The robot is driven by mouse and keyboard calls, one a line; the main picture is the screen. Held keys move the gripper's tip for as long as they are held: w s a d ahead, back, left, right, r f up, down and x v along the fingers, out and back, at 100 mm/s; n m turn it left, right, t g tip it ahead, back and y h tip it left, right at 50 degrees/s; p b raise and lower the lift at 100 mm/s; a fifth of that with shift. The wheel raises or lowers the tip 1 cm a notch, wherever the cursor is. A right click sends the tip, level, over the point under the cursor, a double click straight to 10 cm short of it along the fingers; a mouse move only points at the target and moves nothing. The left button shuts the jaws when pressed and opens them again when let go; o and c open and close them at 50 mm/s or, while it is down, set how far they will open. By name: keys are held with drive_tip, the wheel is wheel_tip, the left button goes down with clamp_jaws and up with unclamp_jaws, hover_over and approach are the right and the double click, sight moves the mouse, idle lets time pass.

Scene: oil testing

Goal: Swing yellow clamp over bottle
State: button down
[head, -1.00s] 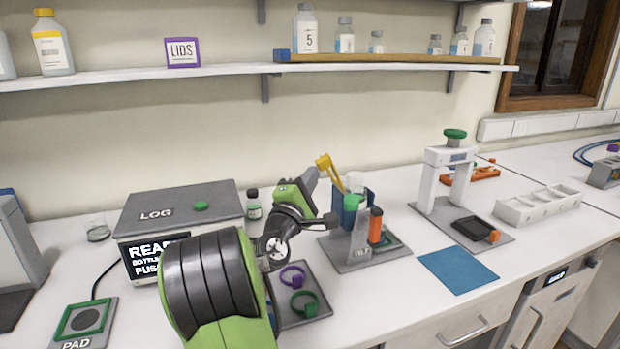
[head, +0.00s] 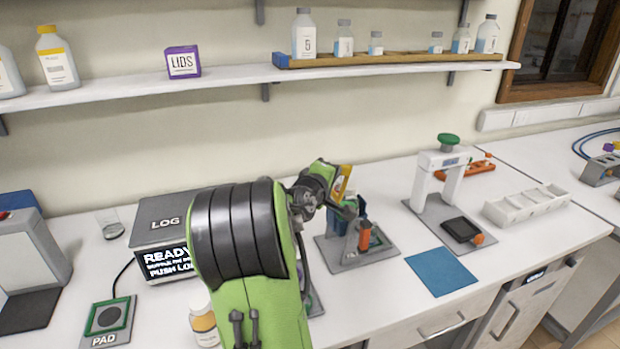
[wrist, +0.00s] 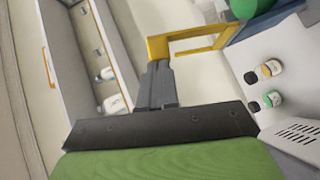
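The yellow clamp (head: 341,183) is at the blue-backed stand (head: 350,254) on the counter, tilted with its upper end to the right. In the wrist view the clamp (wrist: 188,38) is a bent yellow bar reaching from my fingertips towards a blue part and a green round part. My gripper (wrist: 158,72) has its fingers close together at the clamp's near end and looks shut on it. In the head view my gripper (head: 328,178) is beside the clamp, and my arm hides part of the stand. The bottle at the stand cannot be made out clearly behind the clamp.
An orange-topped tube (head: 365,236) stands at the right of the stand. A blue mat (head: 441,270) and a white press frame (head: 440,180) are further right. The LOG box (head: 165,215) is left, with an amber-labelled bottle (head: 203,322) in front. A shelf (head: 225,83) runs above.

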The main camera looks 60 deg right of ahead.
drive_tip(key=s+d+m+t+y+p, duration=0.4)
drive_tip(key=s+d+m+y+p, duration=0.1)
drive_tip(key=s+d+y+p, duration=0.2)
drive_tip(key=shift+s+d+f+p, duration=0.3)
drive_tip(key=shift+f+p, duration=0.1)
drive_tip(key=shift+p, duration=0.25)
idle(0.4)
drive_tip(key=shift+r, duration=0.1)
